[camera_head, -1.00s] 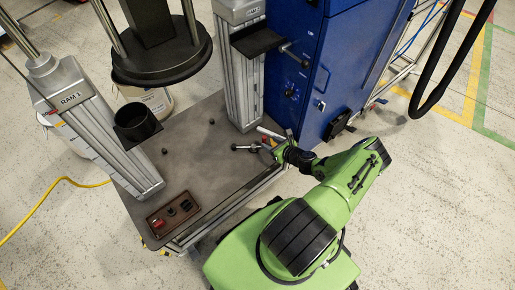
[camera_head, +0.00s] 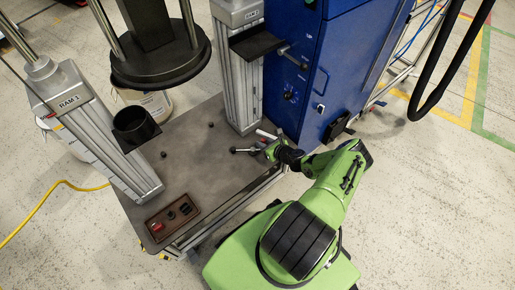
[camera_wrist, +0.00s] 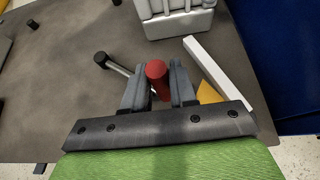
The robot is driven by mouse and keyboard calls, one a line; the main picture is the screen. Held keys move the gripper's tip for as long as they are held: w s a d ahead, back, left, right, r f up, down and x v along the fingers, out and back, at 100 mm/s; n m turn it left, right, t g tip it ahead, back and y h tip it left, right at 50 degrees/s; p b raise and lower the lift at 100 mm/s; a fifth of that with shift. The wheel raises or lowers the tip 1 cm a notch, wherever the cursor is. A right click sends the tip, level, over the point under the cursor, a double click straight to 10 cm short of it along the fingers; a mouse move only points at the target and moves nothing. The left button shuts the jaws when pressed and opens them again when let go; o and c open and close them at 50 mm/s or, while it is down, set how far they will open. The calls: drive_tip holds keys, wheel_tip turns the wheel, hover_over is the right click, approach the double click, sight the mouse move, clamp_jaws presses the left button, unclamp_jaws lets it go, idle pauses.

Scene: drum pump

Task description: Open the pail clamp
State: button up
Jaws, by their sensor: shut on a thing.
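The pail clamp is on the grey platform, by the foot of the right ram column. Its red handle (camera_wrist: 156,72) stands between my fingers in the wrist view. A metal rod with a black end (camera_wrist: 102,59) reaches left from beside the handle; in the head view this rod (camera_head: 241,150) lies just left of my gripper. My gripper (camera_wrist: 160,85) is shut on the red handle, one finger on each side. In the head view my gripper (camera_head: 270,150) hides most of the handle. The lower part of the clamp is hidden.
A white bar (camera_wrist: 215,70) and a yellow piece (camera_wrist: 208,92) sit close to my right finger. The right ram column (camera_head: 238,80) and blue cabinet (camera_head: 308,95) stand behind. A control box (camera_head: 173,215) is at the platform's front left. The platform (camera_head: 205,165) is clear left of the clamp.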

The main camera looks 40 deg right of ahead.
drive_tip(key=shift+s+a, duration=0.35)
drive_tip(key=shift+s+a+p, duration=0.3)
drive_tip(key=shift+a+p, duration=0.2)
drive_tip(key=shift+a, duration=0.1)
drive_tip(key=shift+s+a, duration=0.2)
drive_tip(key=shift+a, duration=0.15)
idle(0.4)
